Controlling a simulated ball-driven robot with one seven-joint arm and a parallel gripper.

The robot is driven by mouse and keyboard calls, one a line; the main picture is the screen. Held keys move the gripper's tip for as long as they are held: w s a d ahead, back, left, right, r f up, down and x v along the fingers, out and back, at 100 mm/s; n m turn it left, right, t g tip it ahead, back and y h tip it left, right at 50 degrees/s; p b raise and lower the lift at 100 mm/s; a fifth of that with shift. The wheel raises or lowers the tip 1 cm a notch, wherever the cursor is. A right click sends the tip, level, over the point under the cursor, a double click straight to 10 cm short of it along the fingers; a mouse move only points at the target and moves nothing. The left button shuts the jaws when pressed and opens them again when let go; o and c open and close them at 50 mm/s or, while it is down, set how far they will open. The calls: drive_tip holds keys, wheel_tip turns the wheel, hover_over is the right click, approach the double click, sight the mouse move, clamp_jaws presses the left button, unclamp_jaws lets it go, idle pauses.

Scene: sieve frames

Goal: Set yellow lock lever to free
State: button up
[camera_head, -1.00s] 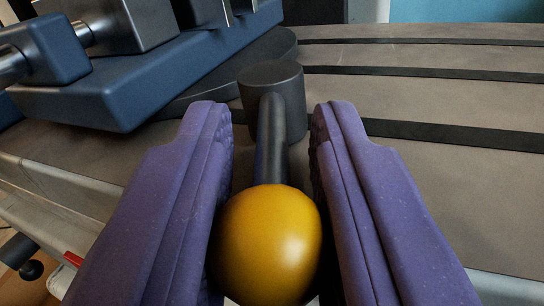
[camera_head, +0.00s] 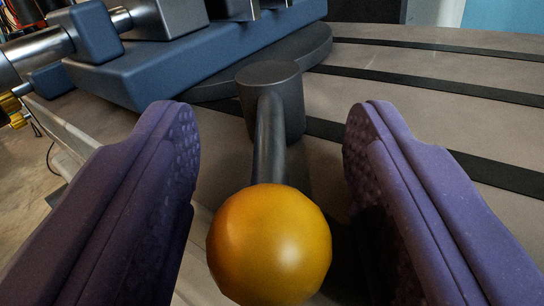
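The yellow lock lever has a round yellow knob (camera_head: 269,245) at the bottom middle of the view. Its dark metal rod (camera_head: 270,145) runs up to a dark cylindrical hub (camera_head: 270,88) on the table. My gripper (camera_head: 270,130) has two purple fingers, spread wide on either side of the lever. Clear gaps show between the knob and both fingers, so nothing is held. No marking for free or locked can be seen.
A blue vise-like block (camera_head: 190,55) with metal parts sits on a dark round base (camera_head: 300,55) behind the hub, at upper left. The grey table (camera_head: 440,75) with dark slots extends to the right. Its edge drops to the floor at left.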

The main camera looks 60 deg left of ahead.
sight(233, 195)
idle(0.3)
drive_tip(key=r+p, duration=0.1)
drive_tip(key=r, duration=0.1)
drive_tip(key=s+r+p, duration=0.1)
drive_tip(key=r+p, duration=0.1)
drive_tip(key=shift+d, duration=0.2)
drive_tip(key=s+d+r+p, duration=0.1)
drive_tip(key=s+d+p, duration=0.2)
drive_tip(key=s, duration=1.1)
drive_tip(key=shift+s+d, duration=0.25)
drive_tip(key=shift+d, duration=0.15)
